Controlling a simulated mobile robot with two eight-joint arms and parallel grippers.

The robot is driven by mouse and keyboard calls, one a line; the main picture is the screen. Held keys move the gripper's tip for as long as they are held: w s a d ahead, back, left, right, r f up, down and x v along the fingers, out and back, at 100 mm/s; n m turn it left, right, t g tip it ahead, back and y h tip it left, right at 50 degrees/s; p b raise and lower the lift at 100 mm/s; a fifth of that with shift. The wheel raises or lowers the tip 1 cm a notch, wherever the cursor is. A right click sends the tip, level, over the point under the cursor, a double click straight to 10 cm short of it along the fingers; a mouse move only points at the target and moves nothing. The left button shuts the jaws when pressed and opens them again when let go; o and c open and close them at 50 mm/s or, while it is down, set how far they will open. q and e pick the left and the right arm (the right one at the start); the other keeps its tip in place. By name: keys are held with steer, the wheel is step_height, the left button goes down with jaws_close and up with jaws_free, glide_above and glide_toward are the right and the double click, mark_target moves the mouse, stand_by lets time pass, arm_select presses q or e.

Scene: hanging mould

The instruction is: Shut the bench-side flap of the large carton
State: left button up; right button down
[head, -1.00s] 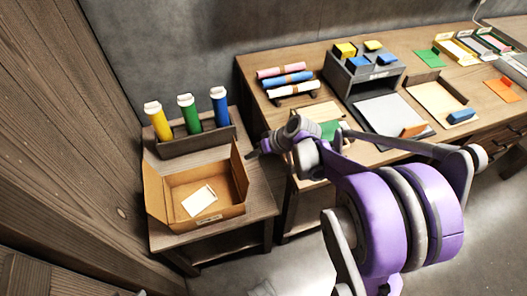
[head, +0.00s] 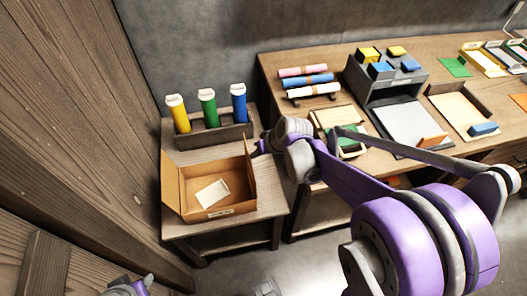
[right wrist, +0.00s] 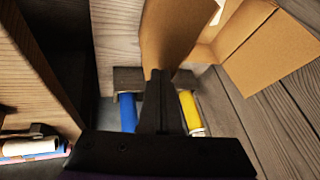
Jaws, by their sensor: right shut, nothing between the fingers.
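The large carton (head: 172,190) is an open brown box on a small wooden side table. A white sheet (head: 212,193) lies inside it. Its bench-side flap (head: 250,165) stands upright on the right side, and a flap on the left also stands up. My right gripper (head: 260,146) is shut and empty, beside the outer, bench side of the upright flap near its top. In the right wrist view the shut fingers (right wrist: 157,78) overlap the end of a brown carton flap (right wrist: 172,35). I cannot tell whether they touch. My left gripper is not clearly seen.
A dark rack with yellow (head: 178,114), green (head: 208,108) and blue (head: 239,103) tubes stands behind the carton. The workbench (head: 300,112) at the right holds rolls (head: 308,80), a grey organiser (head: 385,85) and trays. A narrow gap separates table and bench.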

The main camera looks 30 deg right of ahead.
steer(key=w+a+f+n+g+h+b, duration=0.2)
steer(key=w+a+f+h+b, duration=0.2)
steer(key=a+f+h+b, duration=0.4)
steer(key=shift+w+a+f+n+g+h+b, duration=0.25)
steer(key=shift+a+f+h, duration=1.3)
steer(key=shift+a, duration=2.35)
steer(key=shift+s+f+y, duration=0.1)
steer(key=shift+f+y, duration=0.25)
steer(key=shift+f, duration=0.05)
steer(key=shift+d+f, duration=0.1)
steer(key=shift+s+d+f+g+b, duration=0.25)
steer(key=shift+d+b, duration=0.1)
steer(key=shift+d, duration=0.15)
steer(key=p+v, duration=0.2)
steer(key=v, duration=1)
steer(key=shift+w+a+f, duration=0.2)
steer(key=shift+w, duration=0.05)
